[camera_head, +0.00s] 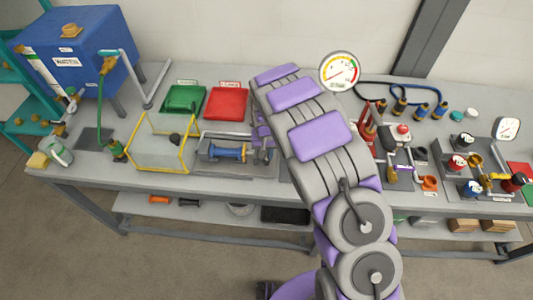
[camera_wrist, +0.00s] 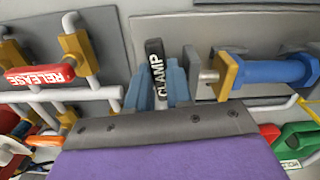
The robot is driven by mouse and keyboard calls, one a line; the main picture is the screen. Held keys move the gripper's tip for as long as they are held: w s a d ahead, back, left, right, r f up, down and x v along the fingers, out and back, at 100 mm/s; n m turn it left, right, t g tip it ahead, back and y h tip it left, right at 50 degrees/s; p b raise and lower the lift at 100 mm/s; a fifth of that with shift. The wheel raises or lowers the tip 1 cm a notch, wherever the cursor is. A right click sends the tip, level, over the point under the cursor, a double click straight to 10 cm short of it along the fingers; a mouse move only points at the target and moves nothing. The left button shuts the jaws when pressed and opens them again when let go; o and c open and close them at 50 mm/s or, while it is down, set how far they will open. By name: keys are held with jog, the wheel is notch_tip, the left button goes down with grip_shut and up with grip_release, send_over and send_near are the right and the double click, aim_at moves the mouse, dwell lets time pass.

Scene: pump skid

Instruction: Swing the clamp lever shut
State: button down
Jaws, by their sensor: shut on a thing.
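The clamp lever (camera_wrist: 156,66) is a dark bar with white CLAMP lettering in the wrist view. My gripper (camera_wrist: 160,88) has its blue-grey fingers on both sides of it, shut on it. The lever's lower part is hidden between the fingers. To its right are a grey plate, an orange block (camera_wrist: 228,75) and a blue cylinder (camera_wrist: 278,72). In the head view the blue cylinder (camera_head: 228,153) lies on a grey fixture (camera_head: 208,168) on the bench. My arm covers the area right of it, and the lever is too small to make out there.
A red RELEASE handle (camera_wrist: 38,76) stands on pipework left of my gripper. A yellow-edged clear box (camera_head: 160,142), a green tray (camera_head: 184,99) and a red tray (camera_head: 227,102) are near the fixture. A gauge (camera_head: 340,71) and valves stand to the right.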

jog(key=shift+w+r, duration=0.15)
jog(key=shift+r, duration=0.1)
jog(key=shift+a+m, duration=0.2)
jog(key=shift+m, duration=0.5)
jog(key=c, duration=1.1)
grip_release()
jog(key=shift+s, duration=0.25)
jog(key=shift+o, duration=0.4)
jog(key=shift+d+f, duration=0.1)
